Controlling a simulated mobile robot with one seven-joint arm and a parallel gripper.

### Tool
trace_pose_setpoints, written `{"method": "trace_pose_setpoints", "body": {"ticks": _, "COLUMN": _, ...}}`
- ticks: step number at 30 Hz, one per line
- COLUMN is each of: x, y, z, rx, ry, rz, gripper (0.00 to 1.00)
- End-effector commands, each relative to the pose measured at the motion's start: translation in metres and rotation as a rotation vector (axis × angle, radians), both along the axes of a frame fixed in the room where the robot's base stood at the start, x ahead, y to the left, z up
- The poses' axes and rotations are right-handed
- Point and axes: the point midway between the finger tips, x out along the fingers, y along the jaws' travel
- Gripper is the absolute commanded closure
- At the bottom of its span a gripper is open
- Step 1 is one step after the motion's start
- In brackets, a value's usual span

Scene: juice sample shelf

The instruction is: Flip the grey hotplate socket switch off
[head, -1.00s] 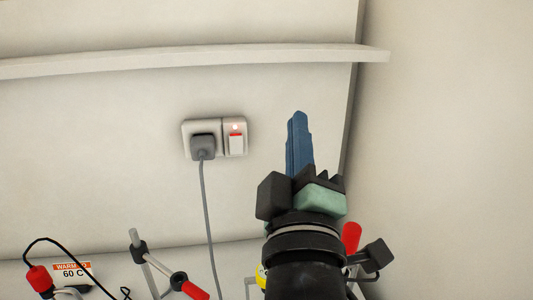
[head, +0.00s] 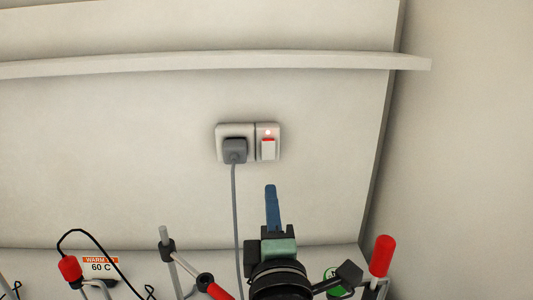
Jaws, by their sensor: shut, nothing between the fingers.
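The grey hotplate socket (head: 221,130) is on the back wall, with a grey plug (head: 235,150) in its left half and a grey cable running down. The white rocker switch (head: 268,149) is in its right half, with a red strip along its top and a lit red light above. My gripper (head: 270,188) is shut and empty, its blue fingers pointing up. In the picture its tips are below the switch, apart from it.
A shelf edge (head: 210,64) runs across the wall above the socket. Below stand clamp rods with red handles (head: 381,256) and a label reading "WARMED 60 C" (head: 100,266). The wall around the switch is bare.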

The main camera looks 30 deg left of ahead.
Motion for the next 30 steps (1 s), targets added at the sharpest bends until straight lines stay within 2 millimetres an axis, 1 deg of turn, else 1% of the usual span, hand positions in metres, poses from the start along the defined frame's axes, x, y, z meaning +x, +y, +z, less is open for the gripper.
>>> {"method": "trace_pose_setpoints", "body": {"ticks": 3, "x": 0.013, "y": 0.012, "z": 0.006, "rx": -0.002, "ry": 0.000, "rz": 0.003, "gripper": 1.00}}
{"method": "trace_pose_setpoints", "body": {"ticks": 12, "x": 0.056, "y": 0.044, "z": 0.014, "rx": -0.001, "ry": 0.001, "rz": 0.002, "gripper": 1.00}}
{"method": "trace_pose_setpoints", "body": {"ticks": 18, "x": 0.081, "y": 0.063, "z": 0.018, "rx": -0.001, "ry": 0.002, "rz": 0.002, "gripper": 1.00}}
{"method": "trace_pose_setpoints", "body": {"ticks": 24, "x": 0.098, "y": 0.074, "z": 0.019, "rx": -0.002, "ry": 0.000, "rz": 0.001, "gripper": 1.00}}
{"method": "trace_pose_setpoints", "body": {"ticks": 30, "x": 0.103, "y": 0.079, "z": 0.019, "rx": 0.000, "ry": 0.000, "rz": 0.001, "gripper": 1.00}}
